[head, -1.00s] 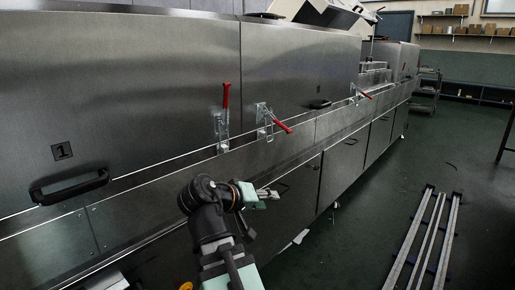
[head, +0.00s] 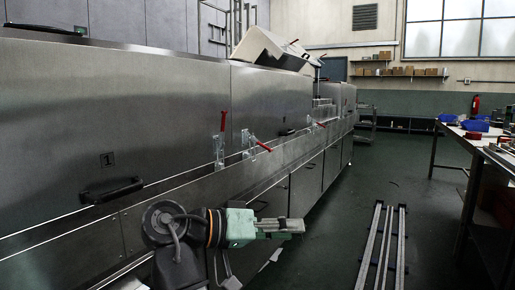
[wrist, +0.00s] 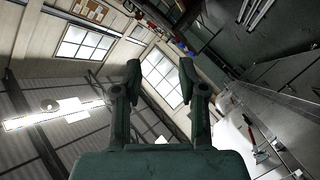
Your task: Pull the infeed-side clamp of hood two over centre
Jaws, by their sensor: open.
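Hood two (head: 275,95) is the steel cover just right of the hood marked 1. A toggle clamp (head: 247,141) sits near its left end, its red handle (head: 261,146) slanting out and down to the right. I take this as the infeed-side clamp. Another clamp with an upright red handle (head: 222,121) stands left of it, by the seam. My gripper (head: 292,228) is in front of the dryer, below and apart from the clamps. The wrist view shows its fingers (wrist: 160,75) open and empty, pointing towards the windows. A red clamp handle (wrist: 249,122) shows at lower right there.
A third clamp (head: 316,121) is farther along the dryer. Hood one has a black handle (head: 111,190). Floor rails (head: 382,250) lie to the right, and a workbench (head: 478,140) with blue bins stands beyond. The floor between is mostly clear.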

